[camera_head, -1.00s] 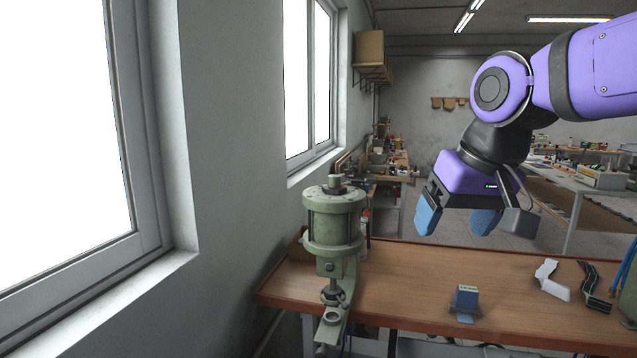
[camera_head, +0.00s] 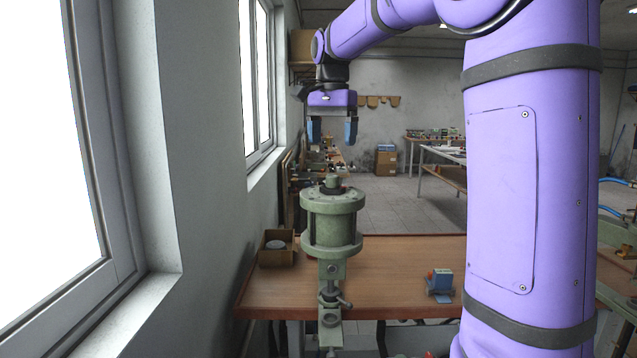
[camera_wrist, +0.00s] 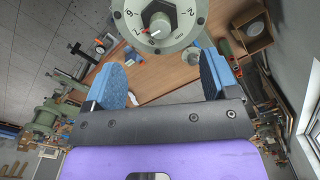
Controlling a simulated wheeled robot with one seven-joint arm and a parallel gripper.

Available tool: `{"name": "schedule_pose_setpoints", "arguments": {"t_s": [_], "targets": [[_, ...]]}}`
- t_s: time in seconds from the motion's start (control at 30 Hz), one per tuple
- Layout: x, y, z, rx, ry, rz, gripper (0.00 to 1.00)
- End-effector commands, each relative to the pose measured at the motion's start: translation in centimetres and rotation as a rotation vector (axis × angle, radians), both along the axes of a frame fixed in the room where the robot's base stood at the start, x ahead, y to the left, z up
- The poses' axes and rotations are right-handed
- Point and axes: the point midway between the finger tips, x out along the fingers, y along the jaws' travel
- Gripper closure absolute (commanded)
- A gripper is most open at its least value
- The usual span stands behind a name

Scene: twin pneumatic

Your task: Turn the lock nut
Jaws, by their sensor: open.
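The green press (camera_head: 331,222) stands at the bench's near edge. On its top a dark nut (camera_head: 343,190) surrounds a short grey-green stem (camera_head: 331,182). The wrist view shows the dark nut (camera_wrist: 146,16) at the upper edge, partly cut off, around a pale round stem end (camera_wrist: 160,22) with a red mark. A pale numbered ring (camera_wrist: 187,20) encircles it. My gripper (camera_head: 332,138) is open and empty, pointing down, above the press top and apart from it. Its blue fingers (camera_wrist: 163,72) are wide apart in the wrist view.
A wooden box (camera_head: 276,256) with a round grey item stands left of the press, near the wall. A small blue device (camera_head: 440,284) sits to the right on the wooden bench (camera_head: 400,255). The window wall (camera_head: 207,200) is close on the left.

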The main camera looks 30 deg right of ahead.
Motion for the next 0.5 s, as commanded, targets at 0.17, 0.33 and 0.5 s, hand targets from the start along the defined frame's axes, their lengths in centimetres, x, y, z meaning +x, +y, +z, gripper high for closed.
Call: {"name": "schedule_pose_setpoints", "arguments": {"t_s": [0.17,0.33,0.5], "targets": [[0.0,0.0,-1.9,0.001,0.003,0.000,0.19],[-0.1,0.1,-5.0,0.000,0.004,0.001,0.19],[-0.1,0.0,-7.8,0.001,0.003,0.001,0.19]]}}
